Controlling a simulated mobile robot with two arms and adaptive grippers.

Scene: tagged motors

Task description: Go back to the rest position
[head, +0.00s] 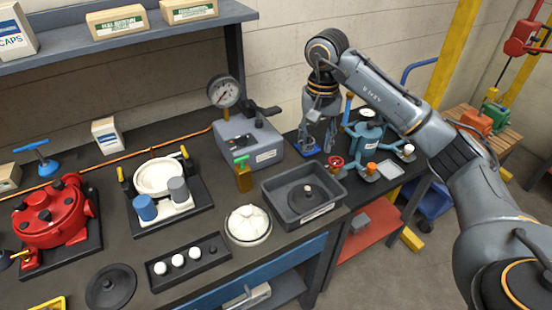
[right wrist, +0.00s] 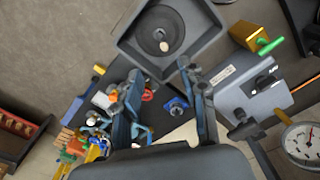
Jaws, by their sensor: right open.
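My right gripper (head: 316,143) hangs fingers down over the right end of the dark workbench (head: 215,232), left of a teal device with several ports (head: 368,138). Its two fingers are apart with nothing between them; the right wrist view also shows the open fingers (right wrist: 158,82). A small blue part (head: 308,150) lies on the bench just below the fingertips; it also shows in the right wrist view (right wrist: 177,106). Whether the fingers touch it cannot be told. My left gripper is out of view.
A grey gauge box (head: 247,140) stands left of the gripper, and a grey tray (head: 330,200) with a dark round lid (head: 301,199) lies in front. A red motor (head: 52,215) and a white round part (head: 157,176) stand further left.

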